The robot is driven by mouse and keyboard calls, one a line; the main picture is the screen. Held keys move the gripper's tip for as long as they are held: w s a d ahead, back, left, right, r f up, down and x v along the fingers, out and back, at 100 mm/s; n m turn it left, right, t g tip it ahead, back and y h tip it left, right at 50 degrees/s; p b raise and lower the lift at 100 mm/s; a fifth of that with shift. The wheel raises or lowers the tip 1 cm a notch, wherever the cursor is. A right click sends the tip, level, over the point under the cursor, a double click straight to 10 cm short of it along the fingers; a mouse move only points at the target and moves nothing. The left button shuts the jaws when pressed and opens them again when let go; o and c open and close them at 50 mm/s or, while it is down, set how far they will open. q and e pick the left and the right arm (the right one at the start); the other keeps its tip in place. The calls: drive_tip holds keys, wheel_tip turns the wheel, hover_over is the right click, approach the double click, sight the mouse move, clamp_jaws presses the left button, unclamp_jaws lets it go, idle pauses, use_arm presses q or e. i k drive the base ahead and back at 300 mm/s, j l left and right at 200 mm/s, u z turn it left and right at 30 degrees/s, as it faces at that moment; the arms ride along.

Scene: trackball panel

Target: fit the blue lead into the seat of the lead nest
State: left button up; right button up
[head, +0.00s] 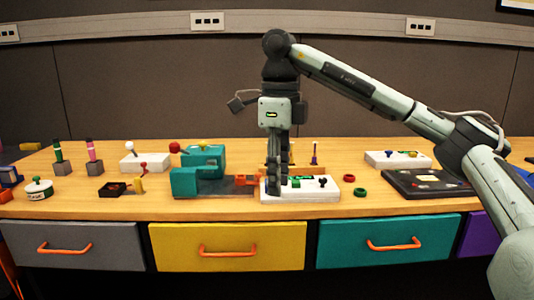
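My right gripper (274,186) points straight down over the left part of a white block (312,195) near the front of the table. Its fingers look close together, seen edge-on, and I cannot tell if anything is between them. The white block has a small green part (295,183) and a small dark-blue knob (323,182) on top. I cannot tell for sure which part is the blue lead or the lead nest; the gripper hides part of the block. My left gripper is not in view.
A teal machine (186,181) stands left of the gripper, with an orange part (247,180) between. Green ring (360,192) and red ring (349,178) lie right of the block. A black panel (428,184) is farther right. The wood left of the small black tray (111,189) is partly clear.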

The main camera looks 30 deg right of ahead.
sight(239, 179)
drive_tip(key=i+l, duration=1.05)
drive_tip(key=i, duration=0.05)
